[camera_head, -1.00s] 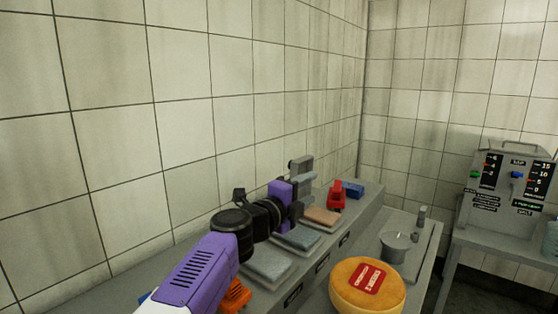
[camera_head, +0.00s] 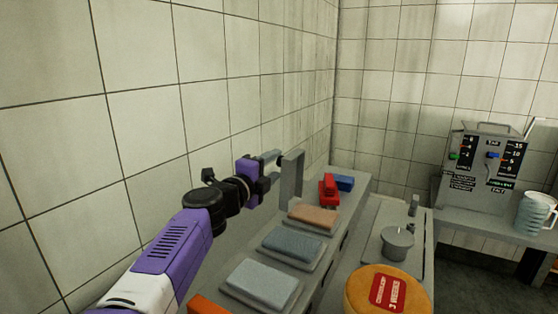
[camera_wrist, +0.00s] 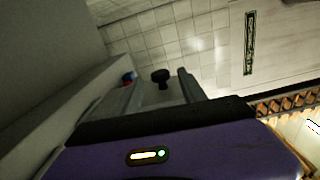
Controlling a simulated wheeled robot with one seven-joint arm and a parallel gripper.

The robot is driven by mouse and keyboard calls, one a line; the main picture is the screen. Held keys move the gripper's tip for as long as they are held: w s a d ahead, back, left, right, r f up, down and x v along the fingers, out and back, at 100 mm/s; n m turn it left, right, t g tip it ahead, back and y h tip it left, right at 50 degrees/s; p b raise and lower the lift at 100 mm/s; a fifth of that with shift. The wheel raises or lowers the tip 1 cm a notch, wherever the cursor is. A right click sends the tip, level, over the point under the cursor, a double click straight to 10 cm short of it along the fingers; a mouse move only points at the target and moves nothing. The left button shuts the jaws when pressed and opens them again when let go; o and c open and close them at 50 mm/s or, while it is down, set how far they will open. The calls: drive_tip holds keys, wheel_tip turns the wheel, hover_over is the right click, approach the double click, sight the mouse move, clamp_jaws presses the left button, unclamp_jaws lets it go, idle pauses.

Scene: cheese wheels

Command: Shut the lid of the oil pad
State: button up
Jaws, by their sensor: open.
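In the head view a grey upright lid (camera_head: 292,176) stands at the wall side of the pad row, by the tan pad (camera_head: 313,216). A blue-grey pad (camera_head: 293,243) and a light grey pad (camera_head: 262,284) lie nearer on the same shelf. No label here tells me which is the oil pad. My gripper (camera_head: 271,167) is open and empty, just left of the upright lid; I cannot tell whether it touches it.
Red (camera_head: 328,189) and blue (camera_head: 344,183) things sit at the shelf's far end. A cheese wheel (camera_head: 360,289), a metal pot (camera_head: 397,245), a dial machine (camera_head: 480,168) and a jug (camera_head: 533,211) are to the right. The tiled wall is close on the left.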

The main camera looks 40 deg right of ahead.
sight(278, 163)
drive_tip(key=shift+x, duration=2.05)
drive_tip(key=shift+c, duration=0.4)
clamp_jaws()
